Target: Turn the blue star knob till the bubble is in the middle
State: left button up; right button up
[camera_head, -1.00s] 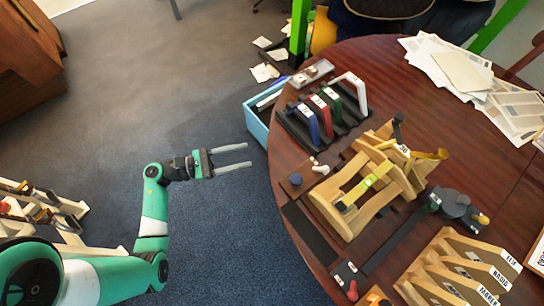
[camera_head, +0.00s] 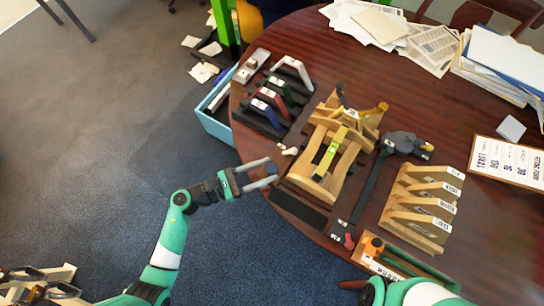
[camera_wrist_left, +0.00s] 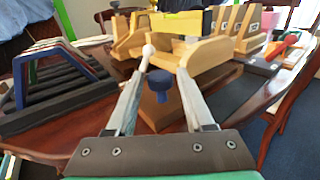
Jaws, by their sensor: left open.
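The blue star knob (camera_wrist_left: 159,84) stands on a wooden block at the table edge in the left wrist view. It appears between the fingers of my left gripper (camera_wrist_left: 163,74). In the head view my open left gripper (camera_head: 273,170) is at the table's left edge, by the wooden saddle stand (camera_head: 318,180), and the knob is hard to make out between its fingers. I cannot tell whether they touch the knob. A yellow spirit level (camera_head: 331,152) lies along the stand; its bubble is too small to read. My right gripper is not in view.
A small white-knobbed part (camera_head: 290,151) stands close to my left gripper. A rack of coloured arches (camera_head: 270,105) is beyond it. A black bar fixture (camera_head: 372,185) and wooden arch rack (camera_head: 425,205) lie to the right. A blue bin (camera_head: 213,122) is beside the table.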

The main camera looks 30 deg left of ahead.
pick_arm(q)
jog(key=shift+x, duration=1.3)
grip_shut()
jog(key=shift+a+m+g+h+b, duration=0.1)
jog(key=shift+m+g+h+b, duration=0.3)
jog(key=shift+m+b, duration=0.15)
jog(key=shift+g+h, duration=0.3)
jog(key=shift+h, duration=0.1)
grip_release()
jog(key=v, duration=1.1)
jog(key=shift+s+a+p, duration=0.15)
jog(key=shift+s+p, duration=0.2)
